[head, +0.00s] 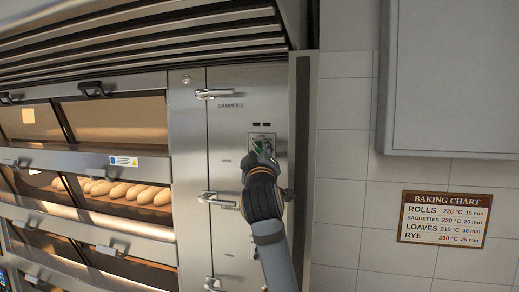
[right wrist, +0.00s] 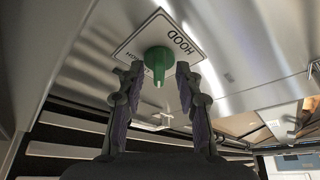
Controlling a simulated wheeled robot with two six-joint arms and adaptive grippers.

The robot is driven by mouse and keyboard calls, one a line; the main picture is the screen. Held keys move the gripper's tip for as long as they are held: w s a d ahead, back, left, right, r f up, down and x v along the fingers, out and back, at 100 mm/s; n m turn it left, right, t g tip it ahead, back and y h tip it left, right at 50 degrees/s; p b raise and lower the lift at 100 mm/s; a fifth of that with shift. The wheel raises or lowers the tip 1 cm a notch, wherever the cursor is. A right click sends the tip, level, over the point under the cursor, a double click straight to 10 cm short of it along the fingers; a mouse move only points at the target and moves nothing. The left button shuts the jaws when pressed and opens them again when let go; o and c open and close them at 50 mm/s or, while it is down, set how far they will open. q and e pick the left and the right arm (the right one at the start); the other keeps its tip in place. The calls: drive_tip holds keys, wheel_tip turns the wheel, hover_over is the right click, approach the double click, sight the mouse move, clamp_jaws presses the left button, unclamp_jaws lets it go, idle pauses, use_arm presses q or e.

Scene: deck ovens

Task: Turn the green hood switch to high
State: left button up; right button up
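The green hood switch (right wrist: 158,60) is a round knob with a raised grip on a white label plate (right wrist: 178,36) marked HOOD. In the right wrist view my right gripper (right wrist: 159,74) has its two fingers apart, one on each side of the knob, with gaps showing between them and it. The smaller lettering on the plate is partly hidden by the knob and a finger. In the head view my right gripper (head: 262,158) is at the steel panel and covers most of the switch; a bit of green (head: 257,146) shows. My left gripper is not in view.
Bar handles (head: 213,94) stick out from the steel panel to the left of my right arm. Deck ovens with loaves (head: 127,191) stand further left. A tiled wall with a baking chart (head: 444,219) and a grey box (head: 450,80) is on the right.

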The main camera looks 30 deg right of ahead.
drive_tip(key=shift+d, duration=0.1)
clamp_jaws()
